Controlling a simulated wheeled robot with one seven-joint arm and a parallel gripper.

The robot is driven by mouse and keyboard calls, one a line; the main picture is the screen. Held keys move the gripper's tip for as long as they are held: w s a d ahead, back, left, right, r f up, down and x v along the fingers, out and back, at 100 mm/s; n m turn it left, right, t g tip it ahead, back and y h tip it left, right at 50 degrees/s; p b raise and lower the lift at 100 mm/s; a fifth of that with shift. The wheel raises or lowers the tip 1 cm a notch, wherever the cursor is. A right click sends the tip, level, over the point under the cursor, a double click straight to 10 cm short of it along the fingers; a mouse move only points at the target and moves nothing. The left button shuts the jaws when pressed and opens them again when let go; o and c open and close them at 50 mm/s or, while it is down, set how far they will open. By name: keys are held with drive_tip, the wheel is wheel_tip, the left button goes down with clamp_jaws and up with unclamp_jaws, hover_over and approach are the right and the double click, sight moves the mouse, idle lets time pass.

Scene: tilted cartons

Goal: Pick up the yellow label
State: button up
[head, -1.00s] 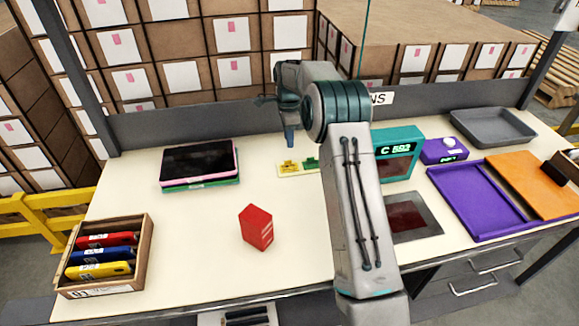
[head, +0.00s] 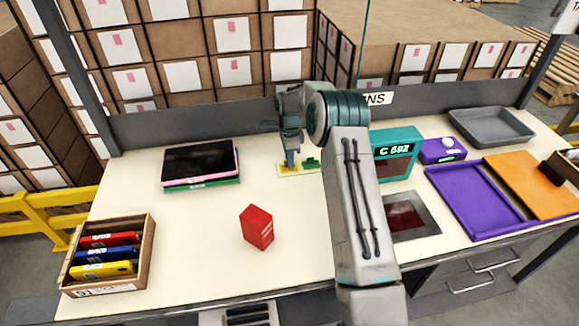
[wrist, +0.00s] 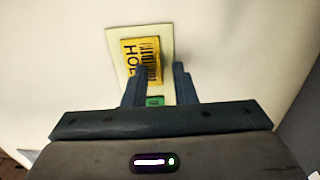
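The yellow label (head: 284,169) lies on a cream card at the back middle of the table. In the wrist view the yellow label (wrist: 130,50) shows dark lettering and a barcode. A green label (head: 312,162) is beside it on the same card, partly hidden between my fingers in the wrist view (wrist: 155,101). My gripper (head: 290,163) is low at the yellow label and hides part of it in the head view. In the wrist view my gripper (wrist: 161,70) has its fingers apart, with the left fingertip overlapping the yellow label's edge. I cannot tell whether they touch.
A red box (head: 257,228) stands at the front middle. Dark tablets (head: 200,160) lie at the back left, and a wooden crate (head: 148,262) of coloured items stands front left. A teal display unit (head: 395,165), purple tray (head: 465,205) and grey tray (head: 492,128) are on the right.

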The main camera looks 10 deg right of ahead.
clamp_jaws()
